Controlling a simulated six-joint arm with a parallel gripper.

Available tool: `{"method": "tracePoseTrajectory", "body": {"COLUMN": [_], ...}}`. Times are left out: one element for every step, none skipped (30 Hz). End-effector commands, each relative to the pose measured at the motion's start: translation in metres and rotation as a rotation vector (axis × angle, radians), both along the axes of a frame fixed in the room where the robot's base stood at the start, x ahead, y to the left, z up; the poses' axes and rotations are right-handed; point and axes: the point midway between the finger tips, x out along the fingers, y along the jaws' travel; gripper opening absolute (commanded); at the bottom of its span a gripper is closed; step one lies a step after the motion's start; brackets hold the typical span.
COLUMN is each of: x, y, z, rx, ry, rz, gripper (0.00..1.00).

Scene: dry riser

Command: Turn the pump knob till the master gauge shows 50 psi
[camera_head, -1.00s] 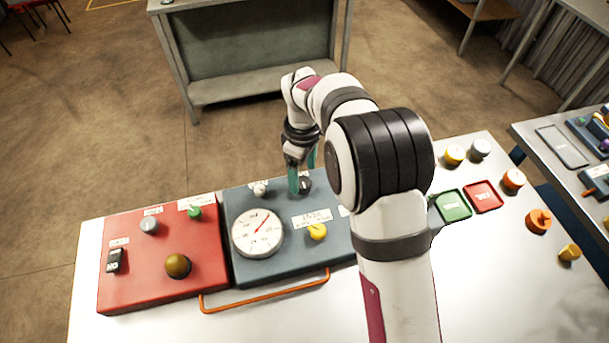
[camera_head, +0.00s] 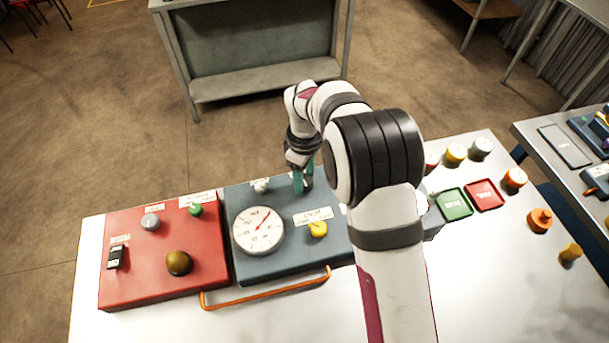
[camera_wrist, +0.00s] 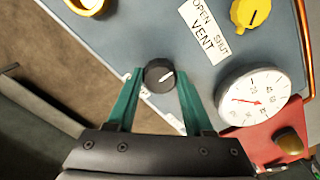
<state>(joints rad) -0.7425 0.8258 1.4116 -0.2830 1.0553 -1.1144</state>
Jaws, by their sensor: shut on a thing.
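The dark round knob (camera_wrist: 159,75) with a white pointer mark sits at the back of the blue-grey box (camera_head: 285,262). No readable label on it shows. My gripper (camera_head: 302,182) is on this knob, its teal fingers shut on opposite sides of it in the wrist view (camera_wrist: 160,80). In the head view the fingers partly hide the knob. The white gauge (camera_head: 258,231) is on the same box, its red needle pointing up and right in the head view. It also shows in the wrist view (camera_wrist: 253,95), but its exact reading is too small to tell.
A yellow vent knob (camera_head: 318,230) stands right of the gauge, and a small white knob (camera_head: 261,186) behind it. An orange handle (camera_head: 265,291) runs along the box's front. A red box (camera_head: 145,270) with several controls stands at left. My arm hides the box's right end.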

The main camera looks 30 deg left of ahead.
Motion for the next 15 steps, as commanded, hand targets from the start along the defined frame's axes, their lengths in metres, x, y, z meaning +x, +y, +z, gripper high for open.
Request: {"method": "tracePoseTrajectory", "body": {"x": [-0.0003,-0.0004,-0.0004,-0.0004,-0.0004,-0.0004,-0.0004,-0.0004,-0.0004,-0.0004,-0.0005,-0.0005,-0.0005,-0.0005,-0.0005], "y": [0.0000,0.0000,0.0000,0.0000,0.0000,0.0000,0.0000,0.0000,-0.0001,-0.0001,-0.0002,-0.0002,-0.0003,-0.0003,-0.0003], "z": [0.0003,0.0003,0.0003,0.0003,0.0003,0.0003,0.0003,0.0003,0.0003,0.0003,0.0002,0.0002,0.0001,0.0002,0.0002], "rx": [0.000,0.000,0.000,0.000,0.000,0.000,-0.001,-0.001,-0.001,-0.001,-0.001,-0.002,-0.002,-0.002,-0.002], "ry": [0.001,0.001,0.001,0.001,0.001,0.001,0.001,0.001,0.002,0.002,0.002,0.002,0.002,0.002,0.002], "rz": [-0.001,-0.002,-0.005,-0.008,-0.012,-0.022,-0.030,-0.039,-0.056,-0.070,-0.088,-0.112,-0.133,-0.156,-0.189], "gripper": [0.00,0.00,0.00,0.00,0.00,0.00,0.00,0.00,0.00,0.00,0.00,0.00,0.00,0.00,0.00]}}
